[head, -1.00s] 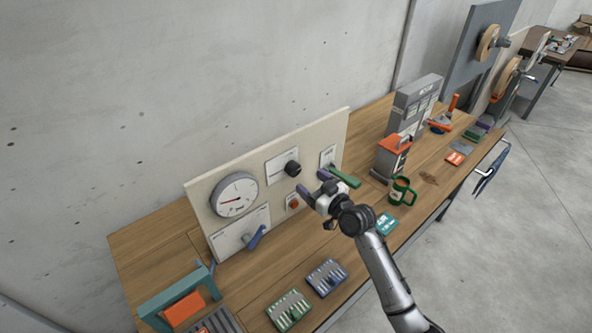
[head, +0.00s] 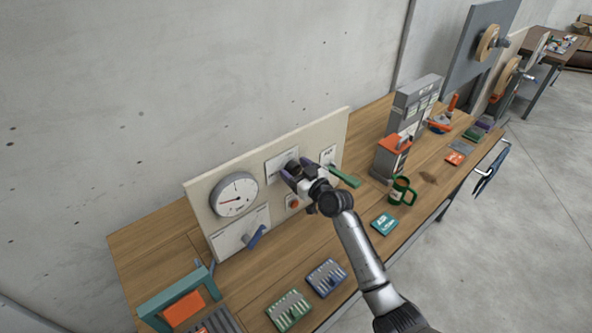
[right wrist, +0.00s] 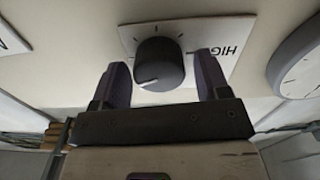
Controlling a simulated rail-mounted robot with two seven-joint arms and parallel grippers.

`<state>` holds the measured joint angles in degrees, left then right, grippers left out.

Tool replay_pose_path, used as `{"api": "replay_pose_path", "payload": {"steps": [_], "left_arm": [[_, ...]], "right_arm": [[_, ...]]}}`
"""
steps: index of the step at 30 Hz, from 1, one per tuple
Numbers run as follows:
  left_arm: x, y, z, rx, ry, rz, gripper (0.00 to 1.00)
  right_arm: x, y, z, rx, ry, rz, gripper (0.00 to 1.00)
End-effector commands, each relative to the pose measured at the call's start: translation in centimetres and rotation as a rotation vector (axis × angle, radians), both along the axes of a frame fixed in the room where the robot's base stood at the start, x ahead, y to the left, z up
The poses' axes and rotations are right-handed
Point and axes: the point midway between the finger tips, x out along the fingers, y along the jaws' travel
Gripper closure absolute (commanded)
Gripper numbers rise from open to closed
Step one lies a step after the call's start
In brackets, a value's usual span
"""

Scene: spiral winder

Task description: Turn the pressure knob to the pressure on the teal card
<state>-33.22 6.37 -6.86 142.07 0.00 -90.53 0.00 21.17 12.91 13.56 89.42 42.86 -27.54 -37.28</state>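The black pressure knob (right wrist: 160,62) sits on a white scale plate (right wrist: 200,33) on the upright panel. It also shows in the head view (head: 292,165), partly behind my gripper. In the right wrist view its pale pointer mark is at its lower left. My right gripper (right wrist: 160,80) is open, its two purple-grey fingers on either side of the knob's lower part, with gaps to it. The right gripper also shows in the head view (head: 297,173). The teal card (head: 384,223) lies on the bench; its print is too small to read. My left gripper is not in view.
The panel (head: 205,205) also carries a round gauge (head: 236,196), a blue lever (head: 256,236), a red button (head: 293,202) and a green lever (head: 343,176).

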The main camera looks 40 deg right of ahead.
Motion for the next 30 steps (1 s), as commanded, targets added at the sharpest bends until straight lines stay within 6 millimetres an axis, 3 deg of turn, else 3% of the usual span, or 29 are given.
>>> {"api": "replay_pose_path", "payload": {"steps": [14,23,30], "left_arm": [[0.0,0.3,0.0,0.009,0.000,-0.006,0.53],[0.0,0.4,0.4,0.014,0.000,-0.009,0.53],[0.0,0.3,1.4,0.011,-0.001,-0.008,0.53]], "right_arm": [[0.0,0.0,0.0,0.000,0.000,0.000,0.76],[0.0,0.0,0.1,0.051,0.002,0.000,0.76],[0.0,-0.1,0.2,0.221,0.006,0.000,0.76]]}}
